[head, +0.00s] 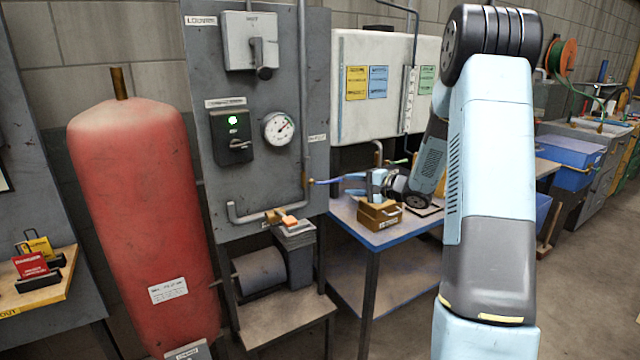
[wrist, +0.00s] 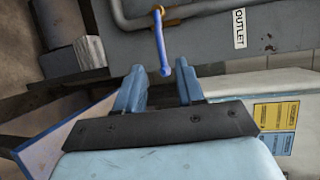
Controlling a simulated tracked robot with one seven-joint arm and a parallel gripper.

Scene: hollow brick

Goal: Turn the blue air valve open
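The blue air valve lever (head: 335,180) sticks out to the right from a brass fitting (head: 308,181) on the pipe at the right edge of the grey panel. In the wrist view the lever (wrist: 161,45) hangs from its brass fitting, and its free end shows in the gap between the two fingertips. My gripper (head: 371,184) is at the lever's free end, to the right of the fitting. In the wrist view my gripper (wrist: 160,72) is open, with space on both sides of the lever. I cannot tell how deep the lever sits between the fingers.
The grey panel (head: 215,85) carries a gauge (head: 279,128) and a green-lit switch box (head: 233,135). A red tank (head: 135,210) stands left. A blue-edged table (head: 390,236) with a wooden block (head: 379,216) lies below my gripper. A white cabinet (head: 350,120) is behind.

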